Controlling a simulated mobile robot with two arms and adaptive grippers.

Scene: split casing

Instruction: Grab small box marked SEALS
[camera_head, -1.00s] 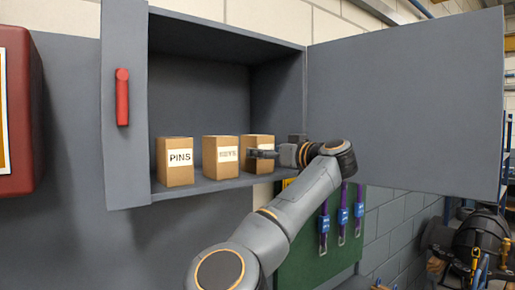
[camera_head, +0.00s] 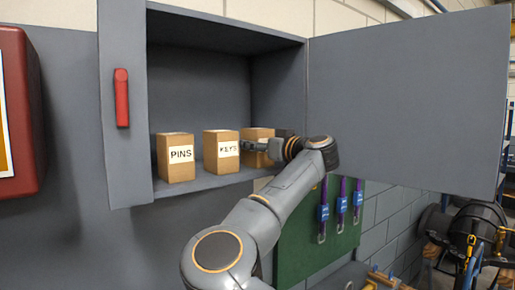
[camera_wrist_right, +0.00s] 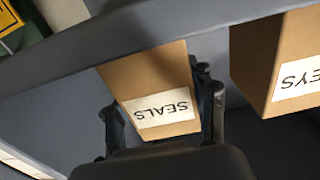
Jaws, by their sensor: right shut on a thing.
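The SEALS box (camera_wrist_right: 150,80) is a small brown carton with a white label, upside down in the right wrist view. My right gripper (camera_wrist_right: 163,112) has one finger on each side of it and is shut on it. In the head view the SEALS box (camera_head: 258,133) stands at the right end of the cabinet shelf, its label hidden by my right gripper (camera_head: 252,147). The KEYS box (camera_head: 221,153) is just left of it, and the PINS box (camera_head: 176,160) further left. My left gripper is not in view.
The grey cabinet (camera_head: 126,170) is open, its door (camera_head: 410,105) swung out to the right. The KEYS box also shows close beside my right gripper in the wrist view (camera_wrist_right: 275,60). A red box (camera_head: 22,110) hangs on the left. Blue-tagged straps (camera_head: 341,205) hang below the cabinet.

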